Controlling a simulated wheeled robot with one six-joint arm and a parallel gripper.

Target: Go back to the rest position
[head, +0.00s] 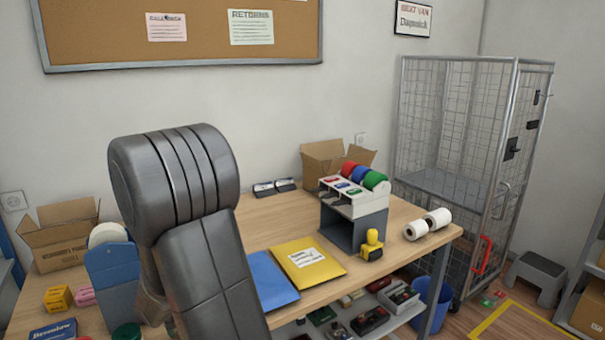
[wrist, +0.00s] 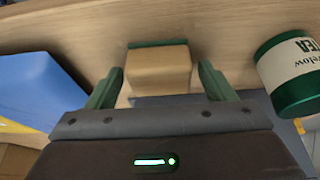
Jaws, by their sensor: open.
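My gripper (wrist: 160,76) shows in the wrist view with its two green fingers apart. A tan block (wrist: 158,66) with a dark green edge at its far side stands on the wooden surface, framed between the fingertips. A gap shows on both sides of it, so it is not gripped. In the head view my grey arm rises large in front of the counter (head: 292,213), and the gripper itself is hidden there.
A green and cream tin (wrist: 290,75) is close on the right in the wrist view; a blue item (wrist: 38,88) is on the left. On the counter are a yellow envelope (head: 322,270), a blue envelope (head: 270,279) and a tape-roll organiser (head: 352,228). A wire cage (head: 455,150) stands right.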

